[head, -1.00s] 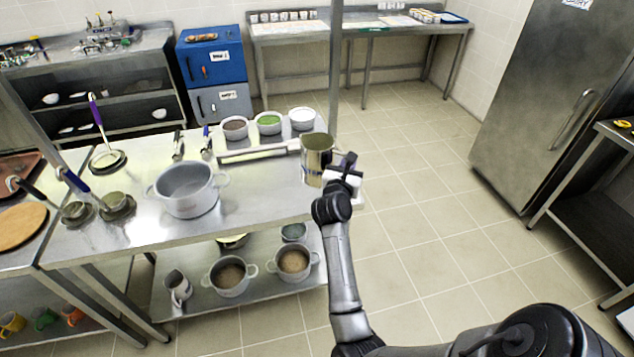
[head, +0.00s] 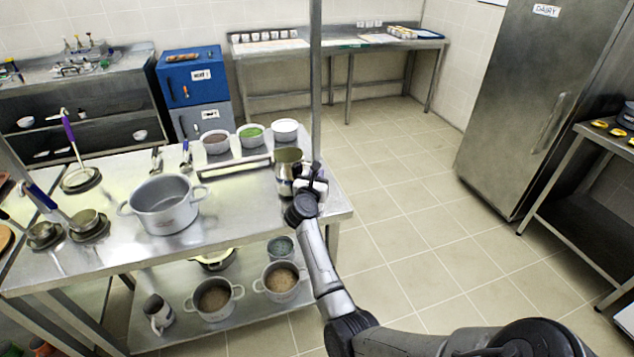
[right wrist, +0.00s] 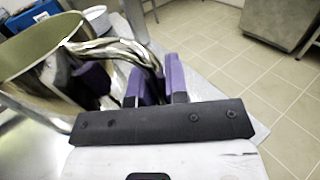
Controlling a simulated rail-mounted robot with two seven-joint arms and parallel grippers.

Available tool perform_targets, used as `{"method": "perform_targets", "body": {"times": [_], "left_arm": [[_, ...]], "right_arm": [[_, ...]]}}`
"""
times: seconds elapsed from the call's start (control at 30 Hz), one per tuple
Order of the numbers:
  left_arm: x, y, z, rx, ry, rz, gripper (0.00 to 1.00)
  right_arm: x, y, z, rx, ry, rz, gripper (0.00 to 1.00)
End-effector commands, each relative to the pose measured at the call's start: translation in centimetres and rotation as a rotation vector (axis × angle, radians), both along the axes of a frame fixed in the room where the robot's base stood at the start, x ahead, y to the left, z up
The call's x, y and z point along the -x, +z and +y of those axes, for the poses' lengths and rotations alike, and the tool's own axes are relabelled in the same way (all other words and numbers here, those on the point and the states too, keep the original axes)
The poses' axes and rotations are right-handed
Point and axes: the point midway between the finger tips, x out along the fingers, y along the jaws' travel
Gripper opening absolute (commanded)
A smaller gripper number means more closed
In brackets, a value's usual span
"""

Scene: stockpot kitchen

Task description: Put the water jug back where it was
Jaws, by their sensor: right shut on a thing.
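The water jug, a metal pitcher (head: 287,172), is upright at the right end of the steel worktable (head: 250,215). My right gripper (head: 312,180) is on the jug's right side, shut on its handle. In the right wrist view the jug's open mouth and pale inner wall (right wrist: 35,58) fill the left side. Its curved metal handle (right wrist: 125,47) runs between the purple pads of my right gripper (right wrist: 125,78). I cannot tell whether the jug's base touches the tabletop. My left gripper is not in view.
A large grey pot (head: 165,207) stands left of the jug. A steel post (head: 316,80) rises behind the jug. Floor is clear to the right.

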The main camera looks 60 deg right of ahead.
Motion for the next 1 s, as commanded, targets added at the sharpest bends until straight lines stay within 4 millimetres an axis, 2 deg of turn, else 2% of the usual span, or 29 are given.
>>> {"method": "perform_targets", "body": {"times": [0.13,0.6,0.63,0.7,0.87,1.0], "left_arm": [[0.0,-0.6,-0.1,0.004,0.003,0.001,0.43],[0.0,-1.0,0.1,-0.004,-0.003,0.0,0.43],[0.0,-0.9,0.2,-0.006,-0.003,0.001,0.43],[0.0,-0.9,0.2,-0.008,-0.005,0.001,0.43],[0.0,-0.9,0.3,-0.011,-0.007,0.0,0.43],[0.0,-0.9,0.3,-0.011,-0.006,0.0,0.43]], "right_arm": [[0.0,-1.1,0.0,0.001,0.0,-0.002,0.0],[0.0,-1.7,0.0,0.001,0.0,-0.003,0.0],[0.0,-1.7,0.0,0.0,-0.001,-0.001,0.16],[0.0,-1.6,0.0,0.0,0.0,-0.001,0.23],[0.0,-1.6,0.0,0.0,0.0,-0.001,0.38],[0.0,-1.6,0.0,0.0,0.0,-0.001,0.4]]}}
